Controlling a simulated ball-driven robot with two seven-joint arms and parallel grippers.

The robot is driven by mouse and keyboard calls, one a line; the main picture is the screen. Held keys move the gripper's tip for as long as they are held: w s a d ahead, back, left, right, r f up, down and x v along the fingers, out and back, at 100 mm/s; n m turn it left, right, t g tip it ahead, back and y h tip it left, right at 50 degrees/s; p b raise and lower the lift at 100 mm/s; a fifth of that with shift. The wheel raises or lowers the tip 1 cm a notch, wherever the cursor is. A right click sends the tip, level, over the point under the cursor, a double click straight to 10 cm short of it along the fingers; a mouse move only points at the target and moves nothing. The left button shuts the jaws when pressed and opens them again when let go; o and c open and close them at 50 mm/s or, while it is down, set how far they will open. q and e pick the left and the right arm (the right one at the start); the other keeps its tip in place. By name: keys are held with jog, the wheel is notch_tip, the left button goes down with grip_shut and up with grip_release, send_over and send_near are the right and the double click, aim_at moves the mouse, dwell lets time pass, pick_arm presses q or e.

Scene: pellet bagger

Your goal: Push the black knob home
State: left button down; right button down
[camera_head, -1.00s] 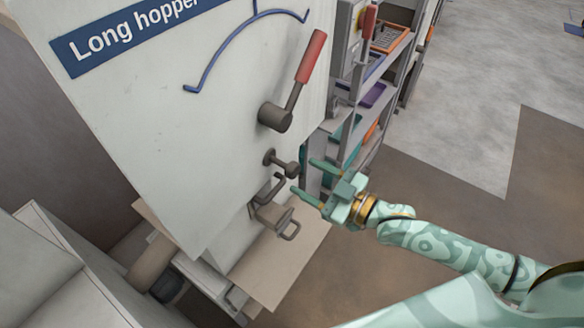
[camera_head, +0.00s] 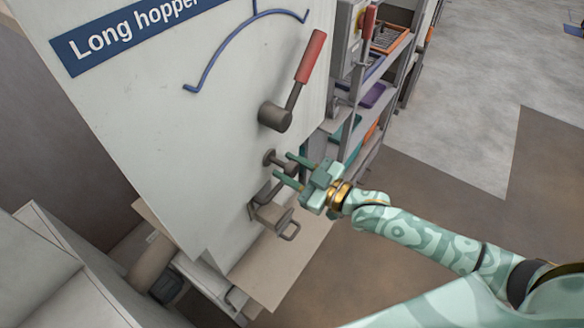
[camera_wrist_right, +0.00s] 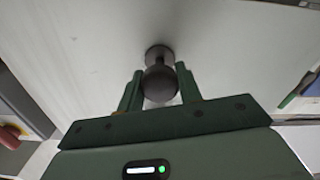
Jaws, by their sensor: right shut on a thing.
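The black knob (camera_head: 270,157) sticks out of the pale machine panel on a short stem, below the red-handled lever. My right gripper (camera_head: 283,168) reaches it from the right, with its two green fingers around the knob's head and partly hiding it. In the right wrist view the round dark head of the knob (camera_wrist_right: 160,84) sits between the fingertips (camera_wrist_right: 160,86), and its stem and base show behind it against the panel. The right gripper is shut on the knob. My left gripper is not in view.
A lever with a red handle (camera_head: 311,57) is above the knob, under a blue arc. A metal latch with a loop handle (camera_head: 288,230) is just below the knob. Shelves (camera_head: 372,95) stand behind at the right. Open floor lies to the right.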

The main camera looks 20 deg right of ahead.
jog(key=shift+x, duration=1.05)
jog(key=c, duration=0.9)
grip_release()
jog(key=shift+c, duration=0.2)
jog(key=shift+w+a, duration=0.15)
jog(key=v, duration=1.6)
jog(key=shift+p, duration=0.35)
